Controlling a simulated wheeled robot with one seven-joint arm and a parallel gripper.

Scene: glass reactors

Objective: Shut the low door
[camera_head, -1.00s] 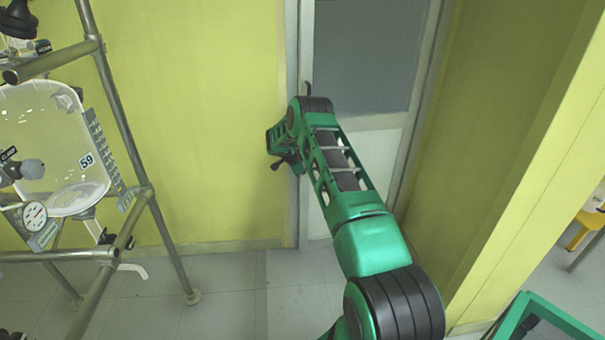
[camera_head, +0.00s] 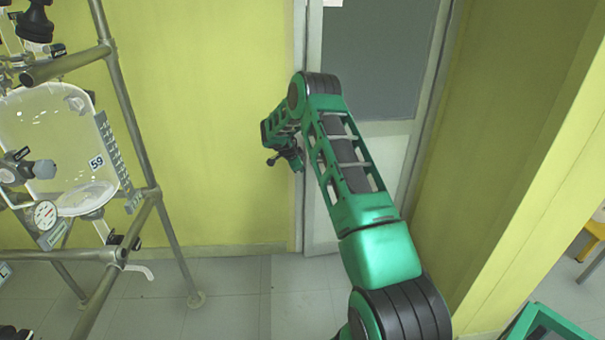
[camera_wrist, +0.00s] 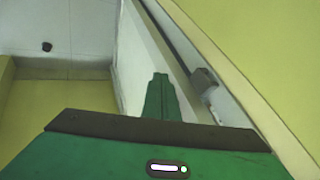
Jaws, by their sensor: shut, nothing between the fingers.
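The door (camera_head: 372,65) has a grey upper pane and a pale lower panel, and stands in a light frame between yellow walls in the head view. My arm covers part of it. My gripper is at the door's left edge in the head view, its fingertips not clearly seen there. In the wrist view my gripper's green fingers (camera_wrist: 160,92) are together and empty, in front of a white panel edge. A dark gap runs beside that edge, next to a pale strip with a grey latch-like part (camera_wrist: 205,80). I cannot tell how far the door is open.
A metal pipe frame (camera_head: 128,110) with glassware, a gauge (camera_head: 45,214) and a white tag numbered 59 stands at the left. A yellow wall (camera_head: 500,150) stands close on the right. The tiled floor (camera_head: 240,290) between the pipe frame and the door is clear.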

